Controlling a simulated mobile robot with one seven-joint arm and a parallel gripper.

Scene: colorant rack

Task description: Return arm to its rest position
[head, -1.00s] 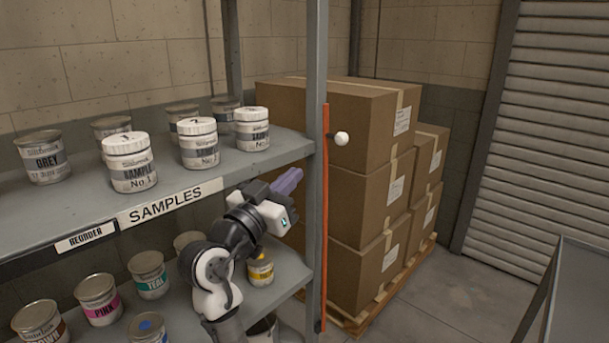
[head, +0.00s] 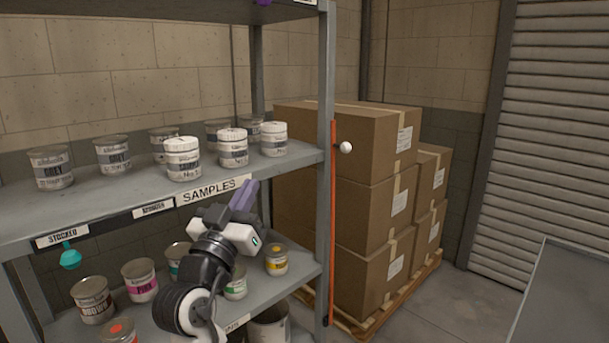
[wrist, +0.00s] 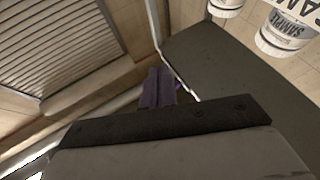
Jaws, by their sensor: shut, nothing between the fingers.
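My gripper (head: 244,197) is in front of the rack, just below the edge of the shelf labelled SAMPLES and above the lower shelf. Its purple fingers point up and to the right and are closed together, with nothing between them. In the wrist view the purple fingers (wrist: 158,88) also show together and empty. My arm is bent and comes up from the bottom of the head view. It hides part of the lower shelf and some cans behind it.
The upper shelf (head: 105,206) carries white-lidded sample jars (head: 182,160) and grey cans (head: 51,168). Coloured cans (head: 139,281) stand on the lower shelf. A rack post and an orange strip (head: 333,225) are to the right of my gripper, with stacked boxes (head: 368,190) beyond. Floor shows at right.

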